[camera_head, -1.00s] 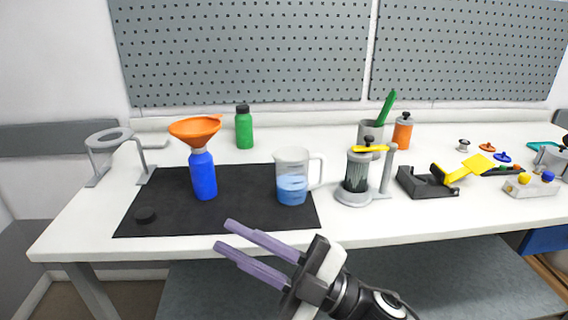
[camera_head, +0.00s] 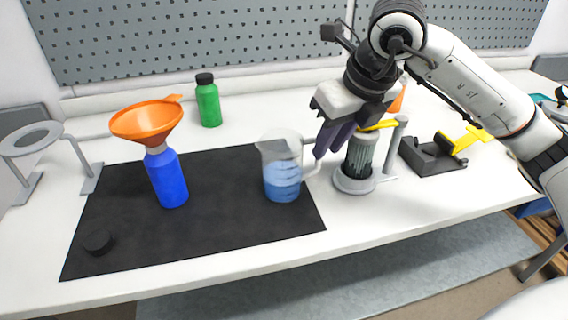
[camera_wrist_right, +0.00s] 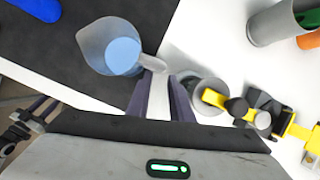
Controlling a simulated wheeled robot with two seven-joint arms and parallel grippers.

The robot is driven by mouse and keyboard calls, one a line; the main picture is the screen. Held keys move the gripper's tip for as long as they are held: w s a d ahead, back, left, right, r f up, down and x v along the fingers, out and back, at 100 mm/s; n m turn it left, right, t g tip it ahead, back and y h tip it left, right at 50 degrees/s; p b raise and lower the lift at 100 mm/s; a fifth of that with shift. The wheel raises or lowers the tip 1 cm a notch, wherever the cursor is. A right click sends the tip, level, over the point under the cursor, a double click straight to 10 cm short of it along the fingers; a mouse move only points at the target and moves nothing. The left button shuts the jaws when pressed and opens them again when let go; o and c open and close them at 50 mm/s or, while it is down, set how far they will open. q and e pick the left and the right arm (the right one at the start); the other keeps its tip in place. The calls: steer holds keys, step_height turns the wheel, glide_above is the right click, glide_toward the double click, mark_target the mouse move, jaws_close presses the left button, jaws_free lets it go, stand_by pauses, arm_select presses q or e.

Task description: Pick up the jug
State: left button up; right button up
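The jug (camera_head: 281,172) is a clear beaker with a pale handle and blue liquid inside, upright on the right part of the black mat (camera_head: 215,220). In the right wrist view the jug (camera_wrist_right: 112,48) is at the upper left, its handle pointing toward my fingers. My right gripper (camera_head: 329,152) is above and beside the handle, its purple fingers pointing down. In the wrist view the right gripper (camera_wrist_right: 164,84) has its fingers apart, with the handle's end near their tips. Dark parts at that view's left edge look like my left gripper (camera_wrist_right: 40,108), too small to judge.
A grey stand with a dark-filled cylinder (camera_head: 359,162) is close to the right of my fingers. A blue bottle (camera_head: 167,180) with an orange funnel (camera_head: 148,121) stands left of the jug. A green bottle (camera_head: 208,104) is behind. The mat in front is mostly clear.

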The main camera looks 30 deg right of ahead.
mark_target(317, 170)
steer(key=x, duration=0.7)
steer(key=shift+w+p, duration=0.35)
jaws_close()
